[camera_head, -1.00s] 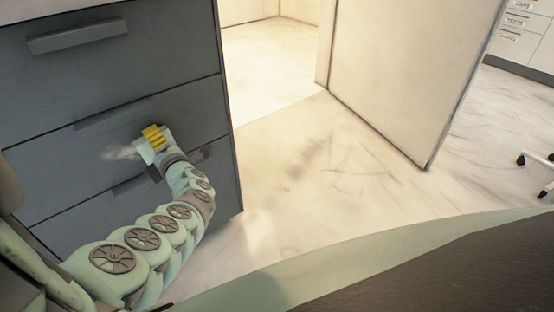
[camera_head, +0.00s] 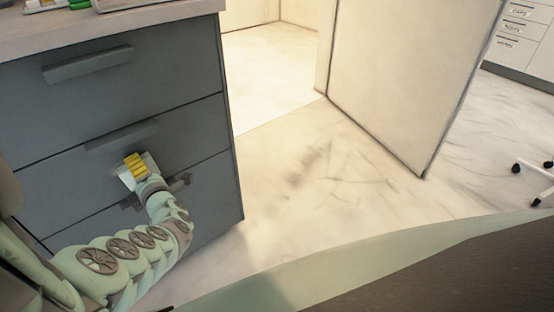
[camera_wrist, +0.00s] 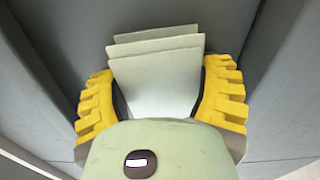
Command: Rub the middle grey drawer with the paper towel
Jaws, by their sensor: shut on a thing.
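The grey drawer unit stands at the left of the head view, with three drawer fronts showing. The middle grey drawer (camera_head: 195,132) has a grey handle (camera_head: 122,137) along its top part. My gripper (camera_head: 130,168), with yellow fingers, is at this drawer's front, just below the handle. It is shut on the white paper towel (camera_head: 125,180), which is mostly hidden there. In the wrist view the folded paper towel (camera_wrist: 155,85) sits between the yellow fingers, its far edge toward the grey front. I cannot tell whether it touches the drawer.
The top drawer (camera_head: 170,65) is above and the bottom drawer (camera_head: 215,190) below, both shut. Small items lie on the worktop (camera_head: 170,10). A pale panel (camera_head: 400,80) stands to the right. The marbled floor (camera_head: 310,170) between is clear. A wheeled chair base (camera_head: 530,175) shows far right.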

